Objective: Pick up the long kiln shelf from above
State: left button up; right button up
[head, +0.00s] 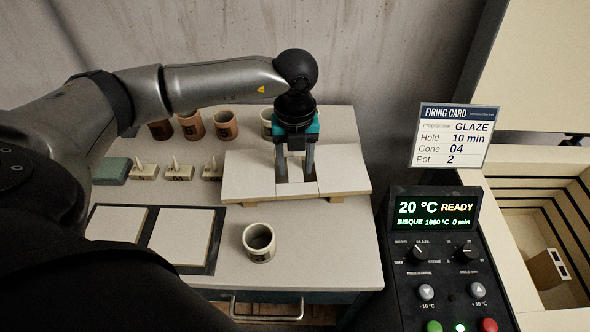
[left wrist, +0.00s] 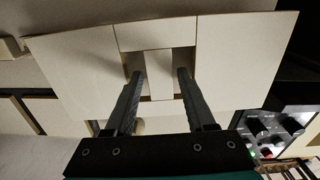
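The long kiln shelf (head: 247,178) is a pale, wide slab lying flat on wooden supports at the back right of the worktable. It has an opening in its middle, with a narrow pale strip between the two broad sides. The shelf also fills much of the left wrist view (left wrist: 80,62). My left gripper (head: 296,176) points down over the middle of the shelf. It is open, with one finger on each side of the narrow strip, as the left wrist view (left wrist: 160,72) shows. I cannot tell whether the fingertips touch anything. My right gripper is not in view.
Several cups, including a reddish one (head: 226,125), stand behind the shelf. A dark-mouthed cup (head: 259,242) stands in front. Small stands (head: 180,172) and two square tiles (head: 181,237) are left. A control panel (head: 440,255) and an open kiln (head: 525,190) are right.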

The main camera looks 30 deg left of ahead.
pick_arm(q)
grip_shut()
jog(key=shift+r, duration=0.1)
dwell(1.1)
jog(key=shift+w+r, duration=0.1)
